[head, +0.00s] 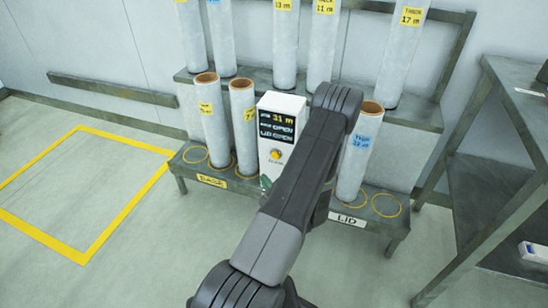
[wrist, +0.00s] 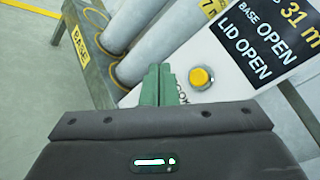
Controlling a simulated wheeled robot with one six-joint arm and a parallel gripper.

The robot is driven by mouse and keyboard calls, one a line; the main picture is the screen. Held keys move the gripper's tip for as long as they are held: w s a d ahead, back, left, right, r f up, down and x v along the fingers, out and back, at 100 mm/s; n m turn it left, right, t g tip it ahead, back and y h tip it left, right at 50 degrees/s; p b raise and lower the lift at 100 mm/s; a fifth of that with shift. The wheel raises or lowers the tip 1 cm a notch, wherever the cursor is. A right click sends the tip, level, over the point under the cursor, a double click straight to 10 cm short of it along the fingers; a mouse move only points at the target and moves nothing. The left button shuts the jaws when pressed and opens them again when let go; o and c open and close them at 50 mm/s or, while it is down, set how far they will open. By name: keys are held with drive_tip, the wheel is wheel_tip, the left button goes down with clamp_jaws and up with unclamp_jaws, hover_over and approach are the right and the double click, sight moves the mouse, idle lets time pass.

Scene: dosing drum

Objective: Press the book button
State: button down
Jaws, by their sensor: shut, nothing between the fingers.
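The book button is a round yellow button (head: 276,155) on the front of a white box (head: 265,165), under a dark display. In the wrist view the button (wrist: 200,78) sits just right of my fingertips, with its label partly hidden behind them. My gripper (wrist: 158,86) has green fingers held together, empty, pointing at the box face beside the button. I cannot tell whether they touch the face. In the head view only a bit of green finger (head: 265,182) shows left of my arm, below the button. The display reads 31 m, BASE OPEN and LID OPEN.
Pale rolls (head: 212,120) stand on both sides of the box on a low grey rack (head: 222,181) labelled BASE and LID. Taller rolls (head: 404,50) stand on the shelf behind. A dark table (head: 510,150) is at right. The yellow-outlined floor area (head: 75,190) at left is empty.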

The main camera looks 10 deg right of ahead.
sight(275, 155)
drive_tip(key=w+d, duration=0.4)
drive_tip(key=w, duration=0.3)
drive_tip(key=shift+d, duration=0.35)
drive_tip(key=shift+w+d, duration=0.1)
idle(1.8)
drive_tip(key=shift+w+d+b, duration=0.1)
drive_tip(key=shift+w+b, duration=0.15)
drive_tip(key=shift+b, duration=0.1)
drive_tip(key=shift+w+d+b, duration=0.3)
drive_tip(key=shift+w, duration=0.1)
idle(0.6)
idle(0.4)
drive_tip(key=shift+s+a+b, duration=0.4)
drive_tip(key=shift+s+a, duration=0.1)
drive_tip(key=shift+s, duration=0.25)
